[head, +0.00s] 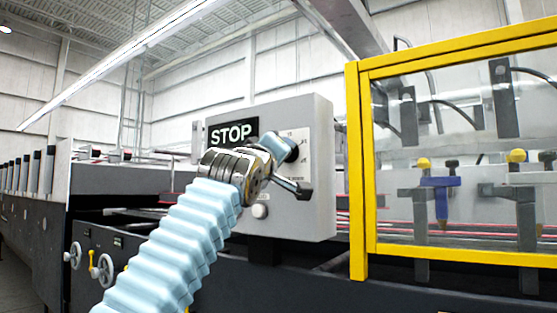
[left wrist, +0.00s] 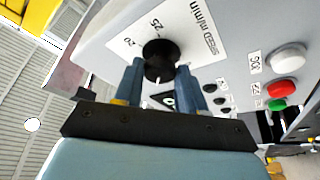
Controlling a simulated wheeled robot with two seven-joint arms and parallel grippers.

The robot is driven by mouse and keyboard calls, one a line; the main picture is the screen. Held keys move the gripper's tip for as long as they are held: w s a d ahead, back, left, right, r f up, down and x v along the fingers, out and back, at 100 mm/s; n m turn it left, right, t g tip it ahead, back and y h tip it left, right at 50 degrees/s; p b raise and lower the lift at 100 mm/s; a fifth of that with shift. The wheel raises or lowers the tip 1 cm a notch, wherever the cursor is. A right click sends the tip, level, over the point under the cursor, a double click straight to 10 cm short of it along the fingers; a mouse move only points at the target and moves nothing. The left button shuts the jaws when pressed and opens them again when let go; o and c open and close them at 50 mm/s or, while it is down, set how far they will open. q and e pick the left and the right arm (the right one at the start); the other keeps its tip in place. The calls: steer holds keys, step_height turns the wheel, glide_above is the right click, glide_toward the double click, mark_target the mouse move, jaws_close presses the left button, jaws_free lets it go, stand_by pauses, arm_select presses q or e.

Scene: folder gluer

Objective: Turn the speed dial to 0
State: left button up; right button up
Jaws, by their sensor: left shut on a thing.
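The speed dial is a round black knob (left wrist: 160,60) on the grey control box, in the upper middle of the left wrist view. Printed numbers 20 and 25 and the words SPEED m/min stand around its far side. My left gripper (left wrist: 158,75) is at the dial, with one blue finger on each side of it, shut on it. In the head view my left gripper (head: 288,168) is at the box's front, and it hides most of the dial. I cannot read which number the dial points to. My right gripper is in neither view.
The grey control box (head: 323,203) carries a black STOP sign (head: 231,132). A white button (left wrist: 288,57), a red button (left wrist: 281,89) and a green button (left wrist: 277,104) sit beside the dial. A yellow-framed clear guard (head: 357,180) stands right of the box.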

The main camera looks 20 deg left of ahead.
arm_select(q)
steer(key=n+g+p, duration=0.1)
steer(key=n, duration=0.2)
steer(key=r+n+g+y+p, duration=0.1)
steer(key=n+p, duration=0.1)
steer(key=n, duration=0.1)
steer(key=n+y+p, duration=0.1)
steer(key=n+p, duration=0.1)
steer(key=n, duration=0.1)
steer(key=shift+d+r+g, duration=0.15)
steer(key=shift+d+g, duration=0.05)
steer(key=shift+g, duration=0.2)
steer(key=n+p, duration=0.1)
steer(key=n, duration=0.1)
steer(key=n+g+p, duration=0.1)
steer(key=n+p, duration=0.1)
steer(key=shift+r+g, duration=0.15)
steer(key=shift+g, duration=0.15)
steer(key=shift+a+n+g+h+p, duration=0.15)
steer(key=shift+n+g+h+p, duration=0.25)
steer(key=shift+n+p, duration=0.65)
steer(key=o, duration=1.1)
steer(key=shift+c, duration=0.2)
